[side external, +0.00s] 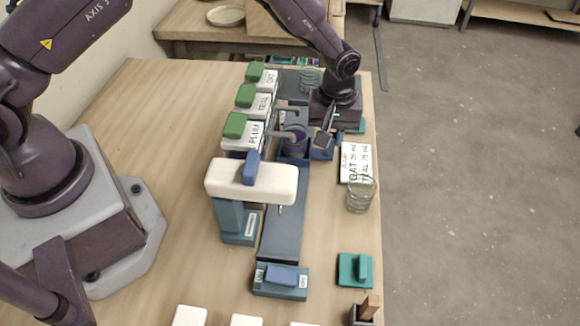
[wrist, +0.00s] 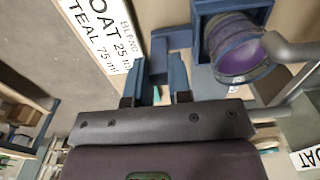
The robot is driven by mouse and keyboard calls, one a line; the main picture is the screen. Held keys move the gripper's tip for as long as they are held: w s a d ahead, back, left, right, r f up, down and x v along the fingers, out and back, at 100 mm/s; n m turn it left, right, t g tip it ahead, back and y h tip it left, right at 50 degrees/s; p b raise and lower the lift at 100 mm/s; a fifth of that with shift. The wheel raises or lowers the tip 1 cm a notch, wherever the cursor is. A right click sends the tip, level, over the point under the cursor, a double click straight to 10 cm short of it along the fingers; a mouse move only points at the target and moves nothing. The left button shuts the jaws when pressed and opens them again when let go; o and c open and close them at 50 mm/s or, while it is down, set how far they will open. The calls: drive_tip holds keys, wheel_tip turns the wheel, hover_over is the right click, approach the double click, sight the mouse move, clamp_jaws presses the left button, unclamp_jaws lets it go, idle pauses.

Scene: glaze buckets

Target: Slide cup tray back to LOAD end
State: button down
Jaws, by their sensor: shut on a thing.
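The blue cup tray (side external: 291,158) sits on the dark slide rail (side external: 281,228), beside the dispenser labelled PLUM. A cup (side external: 296,137) with purplish contents stands in the tray; in the wrist view the cup (wrist: 236,50) is seen between the tray's blue walls (wrist: 203,20). My gripper (side external: 323,143) is at the tray's right side. In the wrist view my gripper (wrist: 158,88) has its two fingers around the tray's blue handle (wrist: 158,66), shut on it. I cannot read a LOAD mark.
White dispensers with green lids (side external: 234,125) line the rail's left; a grey spout (wrist: 285,47) reaches beside the cup. A white-topped press (side external: 250,180) overhangs the rail's front part. A recipe card (side external: 356,163) and a glass (side external: 360,196) stand to the right.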

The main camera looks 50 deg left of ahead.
drive_tip(key=shift+w+a, duration=0.1)
drive_tip(key=shift+w+a, duration=3.8)
drive_tip(key=shift+w, duration=0.05)
drive_tip(key=shift+w+a, duration=0.25)
drive_tip(key=shift+a, duration=0.05)
drive_tip(key=c, duration=1.1)
unclamp_jaws()
drive_tip(key=shift+r, duration=3.5)
